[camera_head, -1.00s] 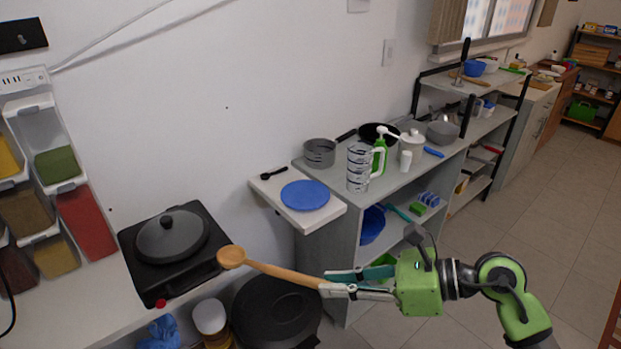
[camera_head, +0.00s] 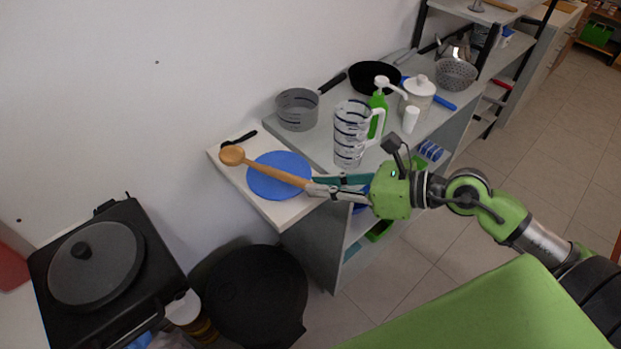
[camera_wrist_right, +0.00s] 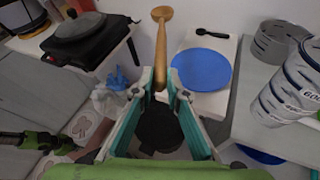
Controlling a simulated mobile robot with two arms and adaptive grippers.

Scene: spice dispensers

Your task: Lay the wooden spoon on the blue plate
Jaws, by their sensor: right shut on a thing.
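The wooden spoon (camera_head: 272,168) is held by its handle end in my right gripper (camera_head: 318,187), which is shut on it. In the head view the spoon crosses in front of the blue plate (camera_head: 279,183), its bowl reaching past the plate's left edge. In the right wrist view the spoon (camera_wrist_right: 161,50) points away from my right gripper (camera_wrist_right: 160,88), and the blue plate (camera_wrist_right: 202,70) shows to its right. The spoon looks raised above the board, not resting on the plate.
The plate lies on a white board (camera_head: 225,165) with a small black spoon (camera_head: 240,138). Beside it on the grey shelf stand a grey pot (camera_head: 297,110), a measuring jug (camera_head: 350,135) and a green soap bottle (camera_head: 377,115). A black cooker (camera_head: 105,270) is at lower left.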

